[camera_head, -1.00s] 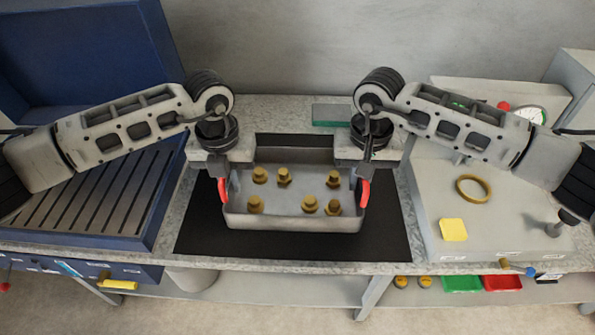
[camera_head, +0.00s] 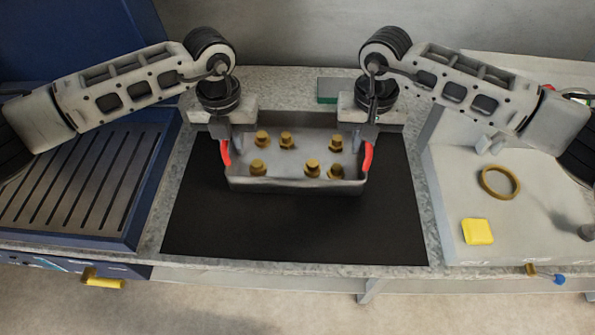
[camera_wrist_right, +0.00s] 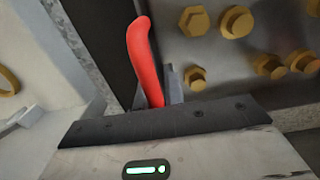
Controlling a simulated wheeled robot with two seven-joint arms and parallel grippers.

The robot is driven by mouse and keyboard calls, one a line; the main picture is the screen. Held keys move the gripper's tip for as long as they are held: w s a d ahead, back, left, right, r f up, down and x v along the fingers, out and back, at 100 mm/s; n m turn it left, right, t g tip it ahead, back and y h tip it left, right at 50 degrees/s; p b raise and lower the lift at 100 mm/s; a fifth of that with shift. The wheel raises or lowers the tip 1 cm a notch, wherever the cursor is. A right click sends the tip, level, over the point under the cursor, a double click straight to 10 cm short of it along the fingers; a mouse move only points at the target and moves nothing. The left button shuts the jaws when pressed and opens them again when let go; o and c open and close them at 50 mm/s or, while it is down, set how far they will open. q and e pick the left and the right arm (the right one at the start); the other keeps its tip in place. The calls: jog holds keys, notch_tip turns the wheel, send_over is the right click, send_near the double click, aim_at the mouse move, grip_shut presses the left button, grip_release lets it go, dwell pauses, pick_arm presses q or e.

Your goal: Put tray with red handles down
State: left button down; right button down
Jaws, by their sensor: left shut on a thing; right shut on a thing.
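The grey metal tray (camera_head: 295,185) with red handles is over the back part of the black mat (camera_head: 290,230) and holds several brass bolts (camera_head: 286,140). My left gripper (camera_head: 224,150) is shut on the left red handle (camera_head: 225,153). My right gripper (camera_head: 367,150) is shut on the right red handle (camera_head: 368,157), which also shows in the right wrist view (camera_wrist_right: 143,60). The tray looks level. I cannot tell whether its underside touches the mat.
A blue slotted unit (camera_head: 80,190) stands left of the mat. A light grey panel (camera_head: 520,220) with a brass ring (camera_head: 500,182) and a yellow square (camera_head: 477,231) is at the right. The front of the mat is clear.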

aim_at(237, 158)
pick_arm(q)
jog(key=shift+f, duration=0.1)
pick_arm(e)
jog(key=shift+f, duration=0.1)
